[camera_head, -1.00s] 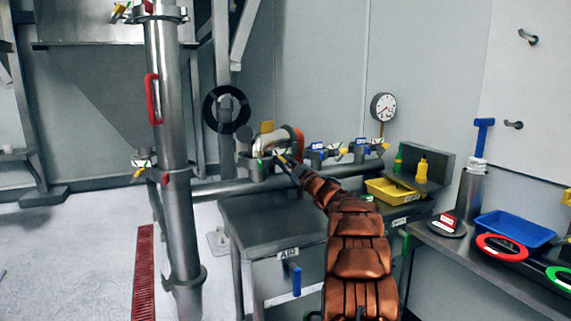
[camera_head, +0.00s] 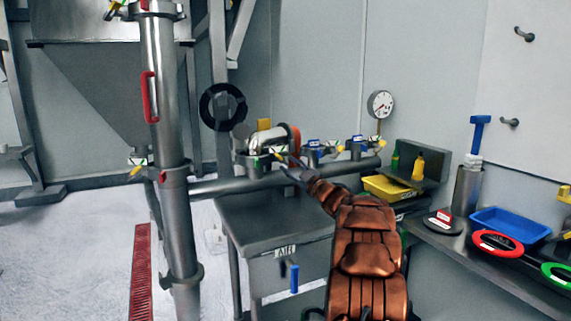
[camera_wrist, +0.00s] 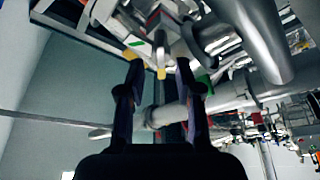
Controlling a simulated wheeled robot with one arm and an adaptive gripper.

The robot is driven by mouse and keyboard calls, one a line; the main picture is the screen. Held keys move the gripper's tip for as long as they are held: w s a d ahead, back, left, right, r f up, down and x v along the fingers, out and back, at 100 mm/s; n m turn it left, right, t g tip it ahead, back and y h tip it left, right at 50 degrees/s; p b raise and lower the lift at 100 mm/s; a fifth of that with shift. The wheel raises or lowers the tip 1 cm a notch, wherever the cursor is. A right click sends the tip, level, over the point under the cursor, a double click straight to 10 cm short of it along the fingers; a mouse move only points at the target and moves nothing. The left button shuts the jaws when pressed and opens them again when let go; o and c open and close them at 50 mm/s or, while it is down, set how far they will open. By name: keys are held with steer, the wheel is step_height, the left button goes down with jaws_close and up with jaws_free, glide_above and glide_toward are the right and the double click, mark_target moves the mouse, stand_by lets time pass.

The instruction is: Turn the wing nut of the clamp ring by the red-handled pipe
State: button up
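A steel vertical pipe with a red handle (camera_head: 149,96) stands at the left of the head view. Another clamp with a yellow-tipped part (camera_head: 279,155) sits by a short pipe with a red-orange curved piece (camera_head: 295,138), above the steel table. My gripper (camera_head: 288,168) is just below this second clamp. In the wrist view my gripper (camera_wrist: 159,68) has its two fingers apart, and a grey rod with a yellow tip (camera_wrist: 161,72) shows between them; contact cannot be told.
A horizontal pipe (camera_head: 230,187) runs over the steel table (camera_head: 255,232). Further clamps with blue parts (camera_head: 313,145) line up to the right. A pressure gauge (camera_head: 380,104), yellow tray (camera_head: 385,188) and blue tray (camera_head: 510,226) are further right.

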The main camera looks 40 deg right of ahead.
steer(key=v, duration=0.7)
steer(key=shift+f, duration=0.2)
steer(key=shift+s, duration=0.1)
